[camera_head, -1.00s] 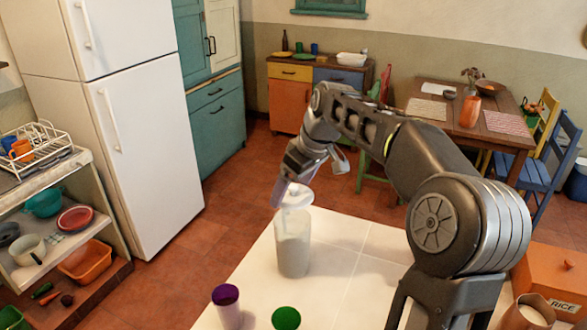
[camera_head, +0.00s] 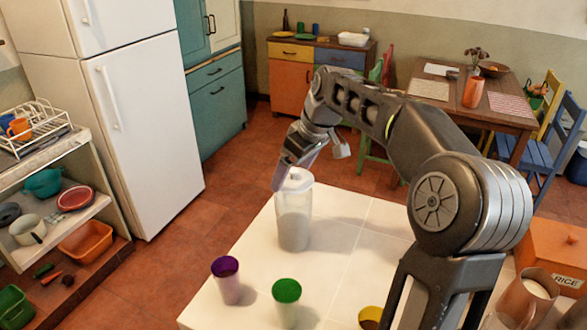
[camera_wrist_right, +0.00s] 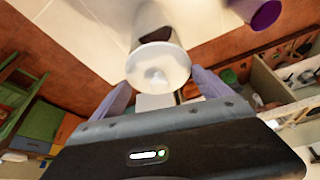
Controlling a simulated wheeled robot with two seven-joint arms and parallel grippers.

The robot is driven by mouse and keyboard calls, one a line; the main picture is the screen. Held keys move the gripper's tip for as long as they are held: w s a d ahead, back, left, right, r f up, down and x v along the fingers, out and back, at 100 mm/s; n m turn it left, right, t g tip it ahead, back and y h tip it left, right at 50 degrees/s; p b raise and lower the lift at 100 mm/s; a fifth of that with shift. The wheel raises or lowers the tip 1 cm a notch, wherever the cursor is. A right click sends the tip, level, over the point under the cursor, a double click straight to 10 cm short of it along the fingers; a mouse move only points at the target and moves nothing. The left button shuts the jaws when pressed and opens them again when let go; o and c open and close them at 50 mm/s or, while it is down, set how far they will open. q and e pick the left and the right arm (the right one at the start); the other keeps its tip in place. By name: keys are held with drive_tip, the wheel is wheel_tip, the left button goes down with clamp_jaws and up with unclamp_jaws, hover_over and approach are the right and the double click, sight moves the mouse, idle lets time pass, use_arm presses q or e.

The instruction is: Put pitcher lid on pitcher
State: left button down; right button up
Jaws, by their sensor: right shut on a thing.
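The clear pitcher (camera_head: 293,222) with whitish contents stands upright at the far left part of the white tiled counter. The white round lid (camera_head: 297,180) is at the top of the pitcher. In the right wrist view the lid (camera_wrist_right: 158,68) with its small knob lies over the pitcher mouth, between the two fingers. My right gripper (camera_head: 284,180) is at the lid, shut on it; the wrist view shows the fingers (camera_wrist_right: 157,92) on either side. I cannot tell whether the lid is fully seated. My left gripper is not in view.
A purple cup (camera_head: 227,279) and a green cup (camera_head: 286,302) stand in front of the pitcher. A yellow cup (camera_head: 370,318), a brown jug (camera_head: 532,295) and an orange rice box (camera_head: 553,255) are nearer the right. The counter's middle is clear.

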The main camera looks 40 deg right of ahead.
drive_tip(key=shift+f+b, duration=0.55)
drive_tip(key=shift+f, duration=0.5)
drive_tip(key=shift+f, duration=0.35)
idle(0.6)
idle(0.3)
drive_tip(key=o, duration=1.1)
drive_tip(key=shift+r, duration=0.15)
drive_tip(key=shift+r+p, duration=2.6)
drive_tip(key=shift+r, duration=0.8)
